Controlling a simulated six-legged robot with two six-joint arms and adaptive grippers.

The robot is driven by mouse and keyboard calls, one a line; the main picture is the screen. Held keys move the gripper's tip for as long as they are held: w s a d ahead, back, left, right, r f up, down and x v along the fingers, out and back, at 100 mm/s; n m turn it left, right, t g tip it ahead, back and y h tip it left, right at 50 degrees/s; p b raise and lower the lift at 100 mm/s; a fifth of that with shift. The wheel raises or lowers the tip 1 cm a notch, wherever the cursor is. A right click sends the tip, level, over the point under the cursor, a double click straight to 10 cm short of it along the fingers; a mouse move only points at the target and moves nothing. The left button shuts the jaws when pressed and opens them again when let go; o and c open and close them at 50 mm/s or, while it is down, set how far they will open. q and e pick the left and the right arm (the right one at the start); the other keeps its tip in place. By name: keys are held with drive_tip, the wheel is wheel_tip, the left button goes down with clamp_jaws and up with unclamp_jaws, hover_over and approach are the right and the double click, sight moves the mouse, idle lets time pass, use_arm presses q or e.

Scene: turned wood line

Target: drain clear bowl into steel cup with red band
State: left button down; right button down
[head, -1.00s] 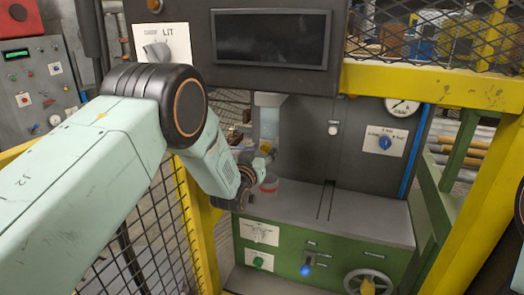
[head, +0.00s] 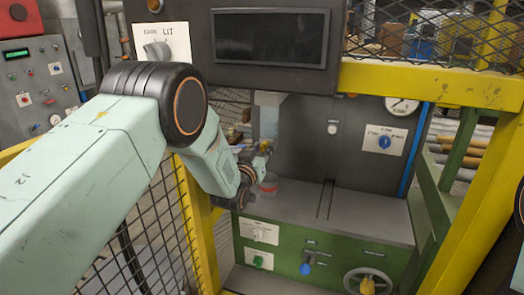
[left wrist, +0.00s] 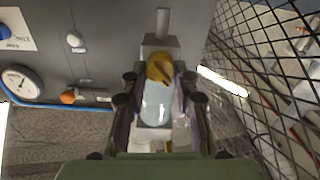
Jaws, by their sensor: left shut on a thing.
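The clear bowl (head: 269,123) hangs upright under a grey head at the back of the machine. A yellow drain knob (head: 265,147) is at its lower end. My left gripper (head: 258,160) is at this knob, partly hidden by my own wrist. In the left wrist view the fingers (left wrist: 158,88) stand on both sides of the yellow knob (left wrist: 160,68) and are shut on it, with the pale bowl (left wrist: 156,108) between them. The steel cup with red band (head: 268,186) stands on the grey ledge below the bowl, its left side close to my wrist. My right gripper is not in view.
The grey ledge (head: 350,218) right of the cup is clear apart from a slot. A yellow guard frame (head: 430,85) and mesh fence (head: 150,225) border the opening. A dark screen housing (head: 270,38) hangs above. A gauge (head: 402,104) and blue knob (head: 384,142) are on the back panel.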

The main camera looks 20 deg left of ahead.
use_arm(q)
drive_tip(key=m+b, duration=0.3)
drive_tip(key=m, duration=0.1)
drive_tip(key=shift+f, duration=0.15)
drive_tip(key=m+b, duration=0.3)
drive_tip(key=m, duration=0.2)
drive_tip(key=shift+d, duration=0.1)
drive_tip(key=m+b, duration=0.2)
drive_tip(key=m, duration=0.2)
drive_tip(key=shift+b, duration=0.3)
drive_tip(key=m+b, duration=0.1)
drive_tip(key=m, duration=0.2)
drive_tip(key=shift+m+b, duration=0.4)
drive_tip(key=shift+m, duration=0.4)
drive_tip(key=shift+r, duration=0.25)
